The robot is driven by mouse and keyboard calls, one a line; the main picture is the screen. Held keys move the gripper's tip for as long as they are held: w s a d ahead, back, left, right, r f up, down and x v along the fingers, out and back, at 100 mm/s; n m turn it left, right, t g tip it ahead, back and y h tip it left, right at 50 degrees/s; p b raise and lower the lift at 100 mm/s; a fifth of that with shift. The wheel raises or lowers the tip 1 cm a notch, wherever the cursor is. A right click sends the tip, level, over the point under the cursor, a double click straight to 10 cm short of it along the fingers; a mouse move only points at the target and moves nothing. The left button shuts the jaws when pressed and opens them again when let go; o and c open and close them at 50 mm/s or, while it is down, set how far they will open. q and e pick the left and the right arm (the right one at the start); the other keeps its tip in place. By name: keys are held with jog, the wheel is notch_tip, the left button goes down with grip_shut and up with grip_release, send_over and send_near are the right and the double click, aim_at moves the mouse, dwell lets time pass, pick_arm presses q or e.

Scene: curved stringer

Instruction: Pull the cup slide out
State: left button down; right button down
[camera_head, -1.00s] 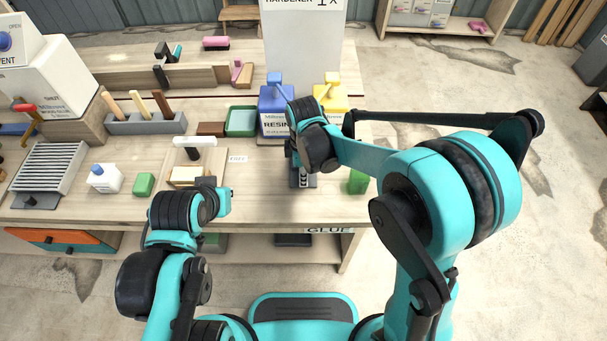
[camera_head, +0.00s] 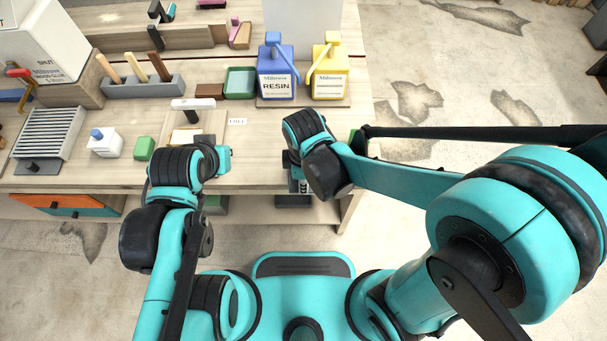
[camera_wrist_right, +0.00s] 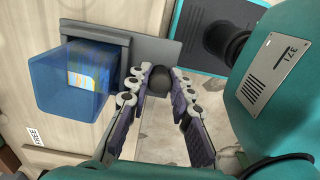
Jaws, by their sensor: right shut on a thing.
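In the right wrist view a dark round knob (camera_wrist_right: 158,80) sits at the edge of a grey slide plate (camera_wrist_right: 152,48). My right gripper (camera_wrist_right: 157,88) has its two fingers closed around the knob. A see-through blue cup (camera_wrist_right: 72,85) with a coloured label inside it is beside the plate, at the left. In the head view my right gripper (camera_head: 300,180) is at the bench's front edge, mostly hidden under its wrist, and the slide is largely covered. My left gripper (camera_head: 219,160) is over the bench front, near a white-handled tool (camera_head: 193,104); its fingers are not clear.
A blue resin jug (camera_head: 276,85) and a yellow jug (camera_head: 328,85) stand behind my right wrist on the wooden bench (camera_head: 250,165). Floor right of the bench is open.

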jog(key=c, duration=1.6)
grip_release()
jog(key=shift+s, duration=0.25)
jog(key=shift+r, duration=0.1)
notch_tip(320, 180, up, 12)
jog(key=shift+f, duration=0.1)
jog(key=d+m+t, duration=0.2)
jog(key=d+m, duration=0.4)
jog(key=w+d+m+t, duration=0.1)
jog(key=d+m+t, duration=0.1)
jog(key=d+m, duration=0.4)
jog(key=d+r+m+t, duration=0.1)
jog(key=d+m+t, duration=0.2)
jog(key=d+m, duration=0.2)
jog(key=shift+w+d+m, duration=0.4)
jog(key=shift+m, duration=0.1)
